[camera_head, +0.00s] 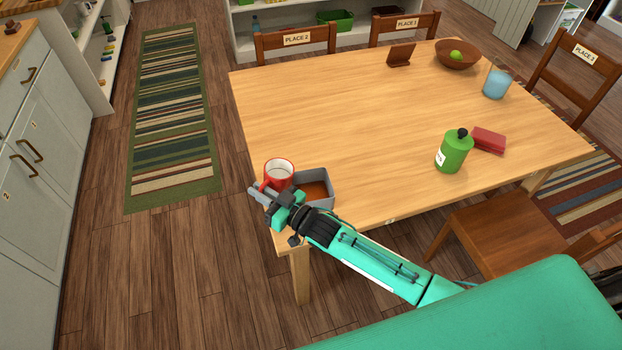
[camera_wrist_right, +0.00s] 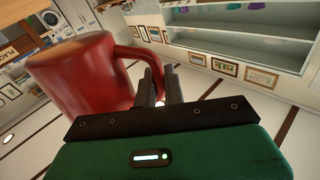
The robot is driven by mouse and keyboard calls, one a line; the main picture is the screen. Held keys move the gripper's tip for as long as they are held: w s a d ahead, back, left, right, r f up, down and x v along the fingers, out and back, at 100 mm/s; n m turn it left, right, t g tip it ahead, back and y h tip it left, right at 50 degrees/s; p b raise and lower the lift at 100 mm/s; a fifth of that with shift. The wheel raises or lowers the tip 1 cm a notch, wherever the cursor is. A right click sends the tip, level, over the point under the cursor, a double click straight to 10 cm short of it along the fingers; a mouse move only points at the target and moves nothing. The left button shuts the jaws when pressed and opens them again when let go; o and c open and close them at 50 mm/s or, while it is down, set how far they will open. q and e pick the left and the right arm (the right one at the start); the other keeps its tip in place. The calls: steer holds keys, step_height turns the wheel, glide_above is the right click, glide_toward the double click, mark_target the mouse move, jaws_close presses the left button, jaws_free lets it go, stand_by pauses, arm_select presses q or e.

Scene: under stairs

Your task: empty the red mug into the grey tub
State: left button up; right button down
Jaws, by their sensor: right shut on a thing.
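The red mug (camera_head: 279,174) is at the table's near left corner in the head view, its pale inside showing from above. It looks about upright; what it holds cannot be made out. The grey tub (camera_head: 325,180) sits just right of it, an orange-brown surface showing inside. My right gripper (camera_head: 262,193) is on the near side of the mug, shut on its handle. In the right wrist view the red mug (camera_wrist_right: 80,80) fills the left, with its handle at the fingers (camera_wrist_right: 158,88). Whether the mug touches the table or tub is unclear. My left gripper is out of view.
The wooden table (camera_head: 350,120) is clear in the middle. A green bottle (camera_head: 454,152) and a red object (camera_head: 489,140) stand to the right. A blue cup (camera_head: 496,84), a brown bowl (camera_head: 457,56) and a small brown stand (camera_head: 401,54) are farther back. Chairs surround the table.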

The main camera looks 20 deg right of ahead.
steer(key=r+p, duration=0.1)
steer(key=p, duration=0.1)
steer(key=a+r+n+p, duration=0.1)
steer(key=p, duration=0.1)
steer(key=shift+s+a+r+g+p, duration=0.1)
steer(key=shift+r+g+p, duration=0.2)
steer(key=shift+g+p, duration=0.1)
